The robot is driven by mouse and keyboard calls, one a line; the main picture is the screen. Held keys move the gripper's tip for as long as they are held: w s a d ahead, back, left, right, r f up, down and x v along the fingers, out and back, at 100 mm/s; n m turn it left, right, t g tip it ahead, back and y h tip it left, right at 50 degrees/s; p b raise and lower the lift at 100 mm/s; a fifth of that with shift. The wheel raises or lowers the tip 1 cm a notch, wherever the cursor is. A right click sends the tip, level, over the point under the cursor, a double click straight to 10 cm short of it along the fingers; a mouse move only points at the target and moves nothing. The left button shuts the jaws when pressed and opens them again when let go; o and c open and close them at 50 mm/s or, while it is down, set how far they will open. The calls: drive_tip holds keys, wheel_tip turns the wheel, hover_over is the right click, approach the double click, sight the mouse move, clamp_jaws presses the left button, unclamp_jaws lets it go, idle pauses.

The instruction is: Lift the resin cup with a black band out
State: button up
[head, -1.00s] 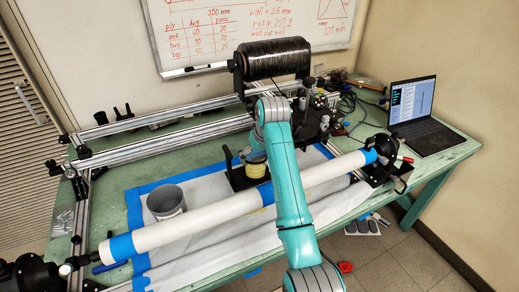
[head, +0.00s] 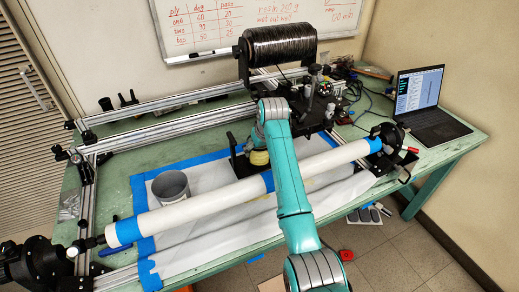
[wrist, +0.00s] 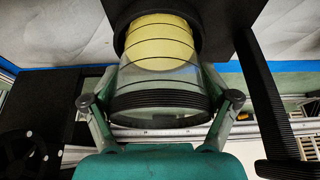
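The resin cup (wrist: 160,75) is a clear cup with yellow resin and a black ribbed band near its rim. It fills the middle of the wrist view, with its far end inside a black holder (wrist: 226,30). In the head view, the cup's yellow part (head: 259,158) shows just left of my arm, behind the white tube. My gripper (wrist: 159,72) has one finger on each side of the cup, and no gap shows between fingers and wall. The fingertips are partly hidden behind the cup. In the head view my arm hides most of the gripper.
A long white tube (head: 205,207) with blue tape crosses in front of the cup. A grey pot (head: 171,187) stands to the left on the white sheet (head: 210,230). A black spool (head: 277,52) is behind, and a laptop (head: 424,103) sits at right.

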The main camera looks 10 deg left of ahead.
drive_tip(key=shift+f, duration=0.2)
drive_tip(key=shift+c, duration=0.4)
drive_tip(key=shift+r, duration=0.15)
drive_tip(key=shift+r, duration=0.45)
drive_tip(key=c, duration=0.4)
wheel_tip(320, 180, up, 4)
drive_tip(key=shift+f, duration=0.1)
drive_tip(key=shift+c, duration=0.2)
